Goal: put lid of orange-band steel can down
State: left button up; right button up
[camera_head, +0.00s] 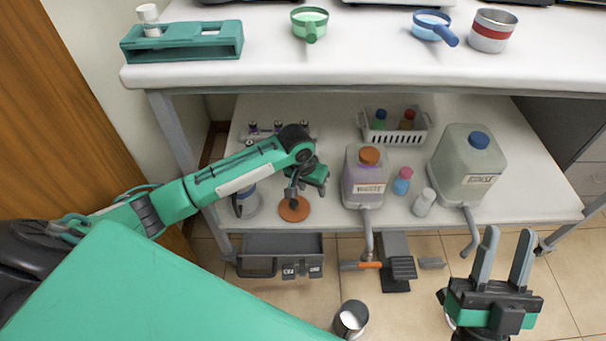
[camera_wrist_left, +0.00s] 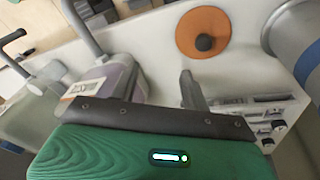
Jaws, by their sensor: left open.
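The lid (camera_head: 294,209), an orange disc with a dark knob, lies flat on the white lower shelf. In the left wrist view the lid (camera_wrist_left: 204,24) also lies on the shelf, apart from the gripper. My left gripper (camera_head: 296,190) is open and close to the lid, just above it in the head view; its fingers are partly hidden. My right gripper (camera_head: 508,240) is open and empty at the lower right. A steel can (camera_head: 351,319) with an open top stands at the bottom of the head view; no orange band can be made out on it.
On the lower shelf stand a blue-banded can (camera_head: 246,203), a purple waste jug (camera_head: 366,187), a large waste jug (camera_head: 467,165), small bottles (camera_head: 402,182) and a white basket (camera_head: 394,126). The upper tabletop (camera_head: 370,62) overhangs the shelf's back.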

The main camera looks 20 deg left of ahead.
pick_arm(q)
jog(key=s+d+r+m+t+h, duration=0.15)
jog(key=d+t+h, duration=0.3)
jog(key=d, duration=0.75)
jog(key=s+d+r+m+t+h, duration=0.1)
jog(key=d+r+t+h, duration=0.15)
jog(key=r, duration=0.25)
jog(key=s+d+r+t+h, duration=0.1)
jog(key=s+d+r+t, duration=0.1)
jog(key=r+t, duration=0.15)
jog(key=s+a+r+t+y, duration=0.1)
jog(key=s+a+r+t, duration=0.3)
jog(key=s+r+t, duration=0.3)
jog(key=s+a+r+t+y, duration=0.1)
jog(key=s+a+r+t, duration=0.3)
jog(key=r, duration=1.1)
jog(key=s+t, duration=0.3)
jog(key=s, duration=0.2)
jog(key=shift+a+r+n, duration=0.2)
jog(key=shift+a+n, duration=0.1)
jog(key=shift+n, duration=0.05)
jog(key=shift+w, duration=0.1)
